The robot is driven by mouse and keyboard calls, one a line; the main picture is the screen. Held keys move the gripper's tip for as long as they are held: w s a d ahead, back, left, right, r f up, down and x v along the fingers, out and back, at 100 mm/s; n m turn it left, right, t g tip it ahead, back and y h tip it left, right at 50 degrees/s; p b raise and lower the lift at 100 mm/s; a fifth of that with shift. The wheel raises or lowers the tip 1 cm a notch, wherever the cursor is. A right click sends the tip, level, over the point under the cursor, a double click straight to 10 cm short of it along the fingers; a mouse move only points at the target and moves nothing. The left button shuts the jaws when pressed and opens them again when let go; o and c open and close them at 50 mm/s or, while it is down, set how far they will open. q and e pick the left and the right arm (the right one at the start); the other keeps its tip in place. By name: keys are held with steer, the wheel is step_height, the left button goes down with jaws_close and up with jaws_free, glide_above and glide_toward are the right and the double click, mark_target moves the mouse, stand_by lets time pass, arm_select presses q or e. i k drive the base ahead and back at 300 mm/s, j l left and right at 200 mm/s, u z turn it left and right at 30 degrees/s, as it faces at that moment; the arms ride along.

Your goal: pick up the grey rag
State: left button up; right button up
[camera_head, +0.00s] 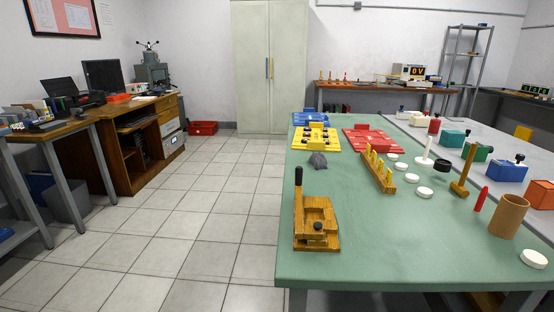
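The grey rag (318,160) is a small crumpled dark grey heap. It lies on the green table (350,262) near its left edge, just in front of a yellow block fixture (316,142). Nothing covers the rag in this view. Neither of my grippers shows in the head view, so I cannot see their state.
A wooden fixture with a dark upright handle (316,224) stands in front of the rag. A red fixture (368,138) and a wooden rack with yellow pegs (378,170) stand to its right. White discs and a wooden cup (508,216) are further right. The tiled floor left is clear.

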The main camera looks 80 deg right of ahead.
mark_target(319, 160)
steer(key=i+z, duration=0.45)
steer(key=i+j+z, duration=0.1)
steer(key=i+z, duration=0.3)
steer(key=i+j+z, duration=0.25)
steer(key=i+z, duration=0.2)
steer(key=i+l+z, duration=0.2)
steer(key=z, duration=0.25)
steer(key=i+l+z, duration=0.1)
steer(key=z, duration=0.35)
steer(key=i+z, duration=0.3)
steer(key=z, duration=0.2)
steer(key=i+z, duration=0.25)
steer(key=z, duration=0.2)
steer(key=i+j+z, duration=0.2)
steer(key=z, duration=0.25)
steer(key=i+j+z, duration=0.15)
steer(key=z, duration=0.3)
steer(key=i+j+z, duration=0.15)
steer(key=z, duration=0.25)
steer(key=i+j+z, duration=0.25)
steer(key=z, duration=0.2)
steer(key=i+j+z, duration=0.2)
steer(key=z, duration=0.2)
